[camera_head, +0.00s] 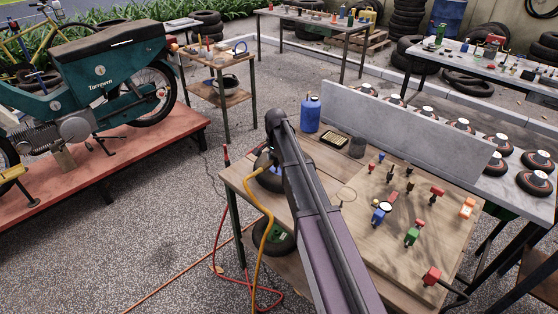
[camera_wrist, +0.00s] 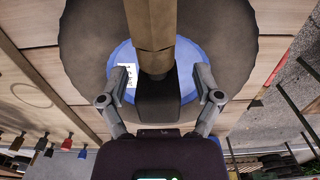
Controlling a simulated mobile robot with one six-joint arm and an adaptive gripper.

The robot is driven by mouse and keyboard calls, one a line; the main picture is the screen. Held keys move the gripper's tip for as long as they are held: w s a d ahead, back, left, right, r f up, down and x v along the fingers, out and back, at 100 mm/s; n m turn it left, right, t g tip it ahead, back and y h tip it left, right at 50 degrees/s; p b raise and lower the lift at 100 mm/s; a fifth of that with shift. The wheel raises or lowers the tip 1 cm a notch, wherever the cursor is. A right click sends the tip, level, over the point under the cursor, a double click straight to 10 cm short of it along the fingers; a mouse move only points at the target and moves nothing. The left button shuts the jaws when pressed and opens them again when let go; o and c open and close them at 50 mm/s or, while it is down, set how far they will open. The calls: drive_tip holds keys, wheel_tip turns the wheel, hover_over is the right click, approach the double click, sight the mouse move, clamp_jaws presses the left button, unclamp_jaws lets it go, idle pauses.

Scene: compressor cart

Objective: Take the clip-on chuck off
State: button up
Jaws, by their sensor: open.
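In the wrist view, my gripper (camera_wrist: 158,84) is open, with one finger on each side of a brown, faceted upright piece (camera_wrist: 153,30) with a black lower part. This looks like the clip-on chuck, but I cannot be sure. A gap shows between it and each finger. Behind it is a dark round wheel (camera_wrist: 90,40) with a blue centre (camera_wrist: 187,65) and a white label. In the head view, my arm hides my gripper and most of the wheel (camera_head: 268,180) at the table's left edge. A yellow hose (camera_head: 262,205) runs down from there.
A grey panel (camera_head: 400,125) stands behind.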

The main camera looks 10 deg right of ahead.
clamp_jaws()
idle(0.3)
drive_tip(key=shift+r, duration=0.15)
drive_tip(key=shift+r+p, duration=1.6)
drive_tip(key=shift+p, duration=0.15)
drive_tip(key=shift+s+r, duration=0.1)
drive_tip(key=shift+s, duration=0.1)
drive_tip(key=s+r+p, duration=0.1)
drive_tip(key=s, duration=1.4)
drive_tip(key=shift+s+d+r, duration=0.15)
drive_tip(key=shift+s, duration=0.15)
drive_tip(key=shift+r+p, duration=0.15)
drive_tip(key=shift+p, duration=0.25)
drive_tip(key=shift+r+p, duration=2.4)
